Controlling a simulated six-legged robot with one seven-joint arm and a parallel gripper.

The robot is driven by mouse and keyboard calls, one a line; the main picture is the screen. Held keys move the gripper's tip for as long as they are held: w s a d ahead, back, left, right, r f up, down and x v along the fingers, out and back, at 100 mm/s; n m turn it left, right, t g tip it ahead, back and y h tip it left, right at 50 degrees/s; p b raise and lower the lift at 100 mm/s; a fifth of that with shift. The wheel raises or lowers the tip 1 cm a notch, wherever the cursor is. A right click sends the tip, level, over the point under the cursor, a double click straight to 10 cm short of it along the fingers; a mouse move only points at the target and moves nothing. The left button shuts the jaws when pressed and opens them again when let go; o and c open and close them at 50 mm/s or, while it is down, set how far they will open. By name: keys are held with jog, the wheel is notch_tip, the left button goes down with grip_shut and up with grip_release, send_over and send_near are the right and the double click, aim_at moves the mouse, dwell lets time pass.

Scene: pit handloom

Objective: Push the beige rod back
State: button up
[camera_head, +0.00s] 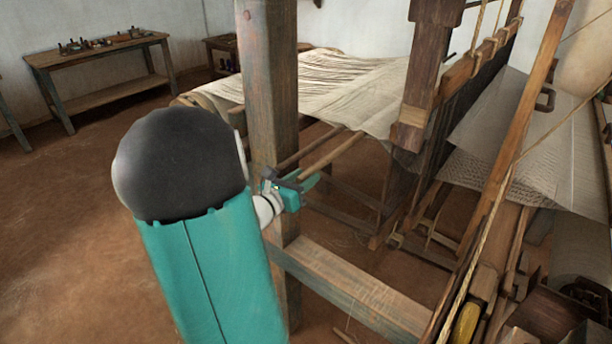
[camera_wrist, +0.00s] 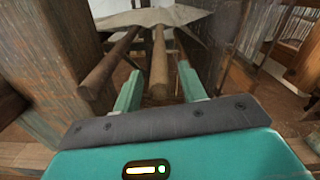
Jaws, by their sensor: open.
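The beige rod (camera_wrist: 159,62) points toward me in the wrist view, its near end between the two green fingers of my gripper (camera_wrist: 159,84). The fingers stand apart, one on each side of the rod, with a gap showing. I cannot tell whether either finger touches it. In the head view the beige rod (camera_head: 334,153) runs from under the cloth down to my gripper (camera_head: 299,181), beside the thick wooden post. A darker brown rod (camera_wrist: 107,66) lies roughly parallel on its left, outside the fingers; it also shows in the head view (camera_head: 311,147).
The loom's thick post (camera_head: 269,90) stands close to my gripper, with a low beam (camera_head: 350,290) running right from it. Pale cloth (camera_head: 350,90) stretches above the rods. A bench (camera_head: 100,65) stands far left. The floor at left is clear.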

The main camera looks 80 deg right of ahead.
jog(key=shift+s+d, duration=0.25)
jog(key=shift+d, duration=0.45)
grip_shut()
jog(key=shift+w+d+r, duration=0.1)
jog(key=shift+w+d, duration=0.15)
jog(key=shift+w, duration=0.4)
jog(key=shift+w+d, duration=0.2)
jog(key=shift+w, duration=0.45)
grip_release()
jog(key=shift+w+d, duration=0.1)
